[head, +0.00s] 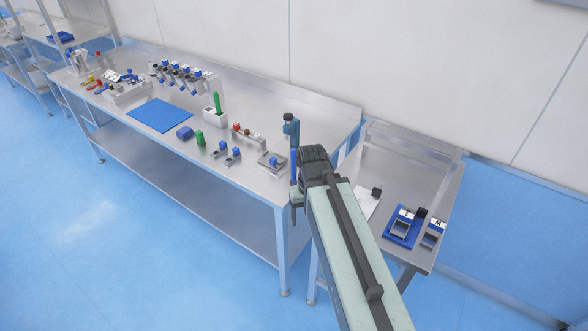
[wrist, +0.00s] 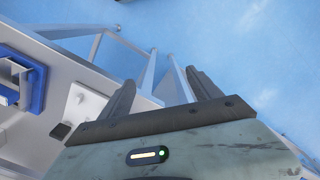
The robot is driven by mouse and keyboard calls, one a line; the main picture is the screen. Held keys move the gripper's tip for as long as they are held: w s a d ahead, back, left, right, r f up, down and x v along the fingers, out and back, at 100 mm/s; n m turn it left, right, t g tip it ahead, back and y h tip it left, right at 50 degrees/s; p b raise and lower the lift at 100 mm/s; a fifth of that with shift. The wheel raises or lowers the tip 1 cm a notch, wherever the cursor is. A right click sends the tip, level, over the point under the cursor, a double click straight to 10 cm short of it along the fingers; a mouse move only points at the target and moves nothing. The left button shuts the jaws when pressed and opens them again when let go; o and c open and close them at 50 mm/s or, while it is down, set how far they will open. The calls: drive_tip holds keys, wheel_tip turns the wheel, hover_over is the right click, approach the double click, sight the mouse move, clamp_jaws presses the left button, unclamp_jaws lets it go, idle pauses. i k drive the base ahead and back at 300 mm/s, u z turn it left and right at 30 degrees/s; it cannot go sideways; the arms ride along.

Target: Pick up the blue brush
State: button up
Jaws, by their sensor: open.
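A narrow upright blue shape (head: 294,163) stands at the right end of the long steel table, just left of my wrist in the head view. It may be the blue brush, but my arm partly hides the area and I cannot tell for certain. My gripper (head: 297,197) is beside the table's right front corner. In the wrist view my gripper (wrist: 165,88) is open, with nothing between its fingers. Below them are blue floor and metal table legs. No brush shows in the wrist view.
A green brush (head: 217,103) stands in a white holder (head: 215,118) on the long table (head: 175,142). A teal device (head: 290,128) is at its right end. A side table (head: 385,252) holds blue-based fixtures (head: 404,228). Open floor (head: 110,225) lies in front.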

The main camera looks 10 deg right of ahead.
sight(293, 165)
drive_tip(key=u, duration=0.4)
drive_tip(key=k, duration=1.35)
drive_tip(key=u, duration=0.15)
drive_tip(key=i, duration=2.1)
drive_tip(key=u, duration=0.95)
